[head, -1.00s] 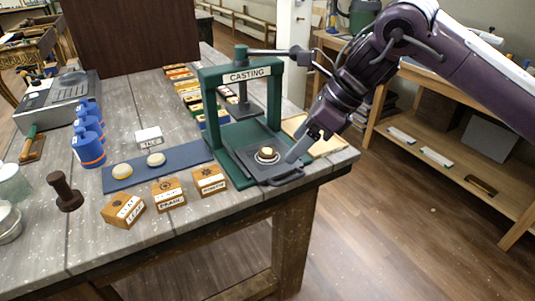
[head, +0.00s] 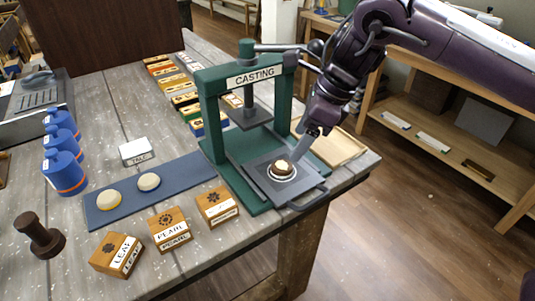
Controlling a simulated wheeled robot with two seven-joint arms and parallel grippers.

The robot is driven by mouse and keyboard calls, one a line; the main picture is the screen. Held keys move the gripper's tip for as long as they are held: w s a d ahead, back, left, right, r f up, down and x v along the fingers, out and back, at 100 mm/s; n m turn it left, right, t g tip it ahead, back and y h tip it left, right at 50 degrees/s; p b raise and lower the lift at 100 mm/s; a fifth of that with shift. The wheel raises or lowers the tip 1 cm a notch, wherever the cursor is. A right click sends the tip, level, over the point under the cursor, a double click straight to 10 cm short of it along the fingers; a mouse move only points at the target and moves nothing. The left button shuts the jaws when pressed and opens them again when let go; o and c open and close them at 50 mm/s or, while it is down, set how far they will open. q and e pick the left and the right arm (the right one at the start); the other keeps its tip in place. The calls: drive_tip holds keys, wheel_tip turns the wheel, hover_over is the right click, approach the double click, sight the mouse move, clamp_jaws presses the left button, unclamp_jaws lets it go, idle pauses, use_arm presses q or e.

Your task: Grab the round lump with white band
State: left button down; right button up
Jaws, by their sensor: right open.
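Two round cream lumps lie on the blue mat (head: 187,179). The right lump (head: 148,182) has a pale, whitish band round its base; the left lump (head: 108,200) has a yellowish band. A small round brown piece with a cream top (head: 282,168) sits in a pale ring on the plate of the green casting press (head: 211,130). My right gripper (head: 306,143) is open, pointing down just behind and right of that piece, apart from both lumps. Its fingers are seen partly edge-on. My left gripper is out of view.
Three wooden stamp blocks (head: 168,230) stand in front of the mat. A dark brown stamp handle (head: 40,238) and blue bottles (head: 64,172) are at the left. A white label block (head: 136,151) stands behind the mat. A wooden tray (head: 335,148) lies right of the press.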

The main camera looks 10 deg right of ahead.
sight(284, 165)
drive_tip(key=shift+w+a+f, duration=0.3)
drive_tip(key=shift+w+f, duration=0.1)
drive_tip(key=shift+f, duration=0.15)
drive_tip(key=shift+s+a+f, duration=0.15)
drive_tip(key=shift+f, duration=0.45)
drive_tip(key=shift+s+a+f, duration=0.1)
drive_tip(key=shift+s+f, duration=0.05)
drive_tip(key=shift+f, duration=0.45)
drive_tip(key=p+x, duration=0.1)
drive_tip(key=x, duration=0.2)
drive_tip(key=shift+w+a+f, duration=0.1)
drive_tip(key=shift+w+f, duration=0.1)
drive_tip(key=shift+f, duration=0.3)
drive_tip(key=c, duration=0.9)
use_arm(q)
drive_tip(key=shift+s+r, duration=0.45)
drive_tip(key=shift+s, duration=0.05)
use_arm(e)
drive_tip(key=shift+c, duration=0.8)
drive_tip(key=shift+r, duration=0.1)
